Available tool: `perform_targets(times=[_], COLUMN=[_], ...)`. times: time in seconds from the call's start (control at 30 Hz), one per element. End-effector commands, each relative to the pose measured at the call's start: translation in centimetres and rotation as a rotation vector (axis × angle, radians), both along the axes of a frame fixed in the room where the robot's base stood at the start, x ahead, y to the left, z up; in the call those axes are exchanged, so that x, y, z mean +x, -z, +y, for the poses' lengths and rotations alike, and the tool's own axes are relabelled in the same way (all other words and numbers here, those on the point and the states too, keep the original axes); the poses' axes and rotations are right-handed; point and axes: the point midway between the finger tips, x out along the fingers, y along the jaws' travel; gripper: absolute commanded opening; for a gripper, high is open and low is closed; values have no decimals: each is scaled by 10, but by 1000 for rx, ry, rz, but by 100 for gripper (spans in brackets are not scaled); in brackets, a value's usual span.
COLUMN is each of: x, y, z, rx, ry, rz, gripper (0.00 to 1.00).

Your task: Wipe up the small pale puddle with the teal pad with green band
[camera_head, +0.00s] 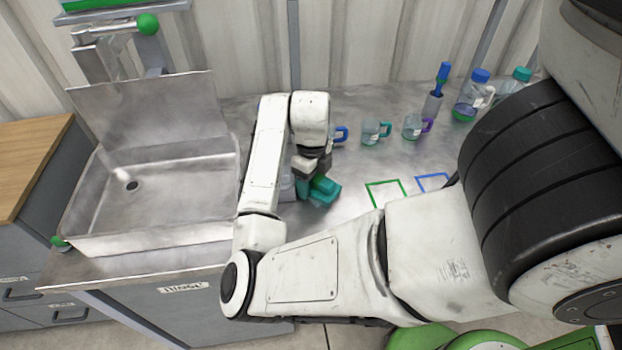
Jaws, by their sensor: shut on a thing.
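The teal pad with green band (326,189) is on or just above the metal counter, right of the sink. My gripper (308,180) points down and is shut on the pad. My arm hides part of the gripper and the counter around it. I cannot tell whether the pad touches the counter. I cannot make out the small pale puddle in this view; it may be hidden behind my arm or under the pad.
The sink (85,205) is at the left. Several mugs, including a teal-handled one (372,132), line the back. A blue-handled brush (440,80) and bottles (473,98) stand back right. Green (385,182) and blue (432,176) outlined squares mark the counter.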

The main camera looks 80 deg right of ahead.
Motion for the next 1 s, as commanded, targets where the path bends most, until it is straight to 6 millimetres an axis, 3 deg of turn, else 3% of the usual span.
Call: perform_targets(times=[0.03, 0.57, 1.0], x=[7, -3, 30], y=[-3, -3, 1], z=[2, 21, 35], rx=[4, 2, 6], ry=[-15, -10, -19], rz=[-14, -11, -14], gripper=[20, 20, 22])
